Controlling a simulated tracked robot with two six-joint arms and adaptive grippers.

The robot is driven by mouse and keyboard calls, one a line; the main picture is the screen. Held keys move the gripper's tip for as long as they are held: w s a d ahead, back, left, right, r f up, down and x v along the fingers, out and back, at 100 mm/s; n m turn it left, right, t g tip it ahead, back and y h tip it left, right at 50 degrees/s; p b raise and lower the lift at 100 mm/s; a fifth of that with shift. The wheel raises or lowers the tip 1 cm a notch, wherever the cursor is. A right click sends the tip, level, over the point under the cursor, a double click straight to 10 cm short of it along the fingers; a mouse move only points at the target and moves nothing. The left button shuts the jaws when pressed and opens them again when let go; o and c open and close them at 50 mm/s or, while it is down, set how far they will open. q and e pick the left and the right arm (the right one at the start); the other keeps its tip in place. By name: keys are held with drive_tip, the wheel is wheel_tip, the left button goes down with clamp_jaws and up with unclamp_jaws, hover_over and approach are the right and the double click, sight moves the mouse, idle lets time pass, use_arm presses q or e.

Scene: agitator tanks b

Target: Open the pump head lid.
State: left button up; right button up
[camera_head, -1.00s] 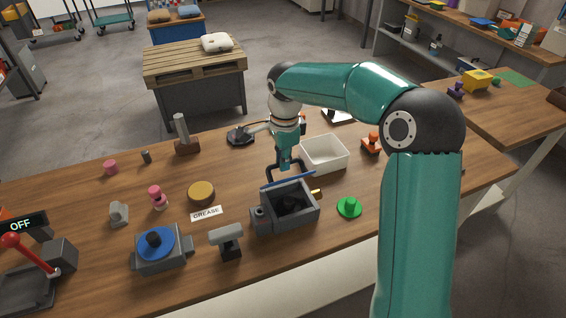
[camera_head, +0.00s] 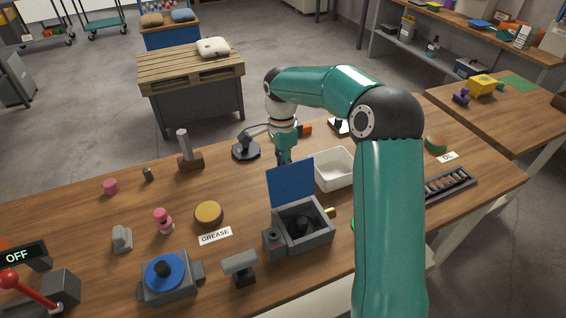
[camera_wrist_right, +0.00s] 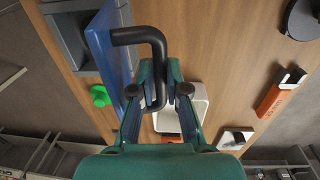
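The grey pump head (camera_head: 312,241) is an open-topped box at the front middle of the table, with a dark round part inside. Its blue lid (camera_head: 291,185) stands raised, roughly upright at the back edge. In the right wrist view the lid (camera_wrist_right: 110,45) is seen edge-on, with a bent black handle (camera_wrist_right: 140,36) coming off it. My right gripper (camera_wrist_right: 160,78) has its fingers close on both sides of the handle and appears shut on it. In the head view the lid hides the fingertips of my right gripper (camera_head: 284,160). My left gripper is not in view.
A white bin (camera_head: 337,168) stands right behind the lid. A grey unit with a blue disc (camera_head: 165,272) and a grey-headed stand (camera_head: 240,268) are to the left. A green knob (camera_wrist_right: 99,95) lies right of the pump head, mostly behind my right arm.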

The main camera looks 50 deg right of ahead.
drive_tip(key=shift+o, duration=0.5)
drive_tip(key=shift+w+r, duration=0.1)
drive_tip(key=shift+r, duration=0.05)
drive_tip(key=shift+r, duration=0.15)
wheel_tip(320, 180, up, 12)
drive_tip(key=shift+w+f, duration=0.25)
drive_tip(key=shift+w, duration=0.15)
drive_tip(key=shift+d, duration=0.1)
